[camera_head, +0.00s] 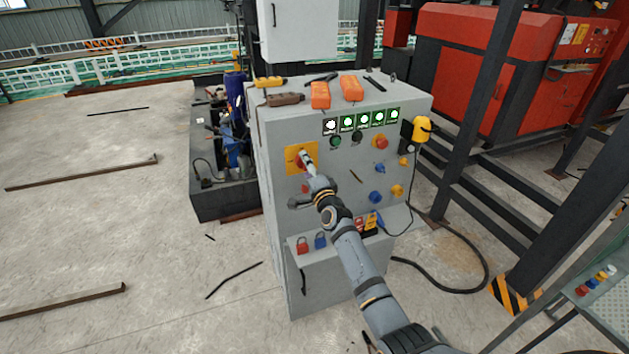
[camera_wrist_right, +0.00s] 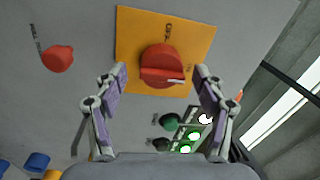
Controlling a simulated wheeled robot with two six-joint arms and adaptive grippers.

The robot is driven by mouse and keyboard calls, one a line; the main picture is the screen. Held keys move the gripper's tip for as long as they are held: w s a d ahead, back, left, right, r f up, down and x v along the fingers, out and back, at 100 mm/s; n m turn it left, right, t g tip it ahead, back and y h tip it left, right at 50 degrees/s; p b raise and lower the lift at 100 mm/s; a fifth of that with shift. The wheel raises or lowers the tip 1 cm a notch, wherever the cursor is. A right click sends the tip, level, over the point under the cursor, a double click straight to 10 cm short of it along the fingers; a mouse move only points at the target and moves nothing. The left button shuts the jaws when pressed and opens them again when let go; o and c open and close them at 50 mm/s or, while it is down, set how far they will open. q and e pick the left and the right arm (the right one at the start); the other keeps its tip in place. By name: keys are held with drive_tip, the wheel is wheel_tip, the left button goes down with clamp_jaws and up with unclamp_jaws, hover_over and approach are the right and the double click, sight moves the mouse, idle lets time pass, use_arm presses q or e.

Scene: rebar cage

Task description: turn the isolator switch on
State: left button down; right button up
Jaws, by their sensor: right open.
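The isolator switch is a red rotary knob (camera_wrist_right: 162,62) on a yellow square plate (camera_wrist_right: 203,35). The plate (camera_head: 291,152) also shows on the upper left of the grey cabinet's front in the head view. The knob's raised grip bar lies roughly crosswise in the wrist view; I cannot read its labels surely. My right gripper (camera_head: 306,160) is in front of the plate and partly hides the knob. In the wrist view my right gripper (camera_wrist_right: 158,74) is open, with one finger on each side of the knob and visible gaps. My left gripper is not in view.
Another red knob (camera_wrist_right: 57,59) sits beside the plate. Lit indicators (camera_head: 363,120) and several buttons fill the panel's right side. Red and blue padlocks (camera_head: 303,245) are below. Orange and yellow handsets (camera_head: 320,95) lie on the cabinet top. A black steel post (camera_head: 487,80) stands right.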

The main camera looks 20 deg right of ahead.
drive_tip(key=s, duration=1)
drive_tip(key=shift+s+d+f, duration=0.2)
drive_tip(key=shift+s+f, duration=0.2)
drive_tip(key=shift+f, duration=0.05)
drive_tip(key=s+d+f+n+g, duration=0.1)
drive_tip(key=s+f+n+g, duration=0.35)
drive_tip(key=f, duration=0.95)
drive_tip(key=s+d+f+n+g+h, duration=0.1)
drive_tip(key=s+f+g, duration=0.1)
drive_tip(key=s+f, duration=0.8)
drive_tip(key=s+d+f+n+g, duration=0.1)
drive_tip(key=s+f+n+g, duration=0.2)
drive_tip(key=f, duration=1.4)
drive_tip(key=s+f+n+g, duration=0.2)
drive_tip(key=s+f, duration=0.4)
drive_tip(key=s, duration=0.6)
drive_tip(key=s+d+f+n+g, duration=0.1)
drive_tip(key=s+f+n+g, duration=0.2)
drive_tip(key=s, duration=0.9)
drive_tip(key=s+d+f+n+g, duration=0.1)
drive_tip(key=s+f+n+g, duration=0.1)
drive_tip(key=s+f, duration=0.6)
drive_tip(key=s+g, duration=0.1)
drive_tip(key=s, duration=0.4)
drive_tip(key=shift+f, duration=0.4)
drive_tip(key=shift+d+n, duration=0.1)
drive_tip(key=shift+n, duration=0.15)
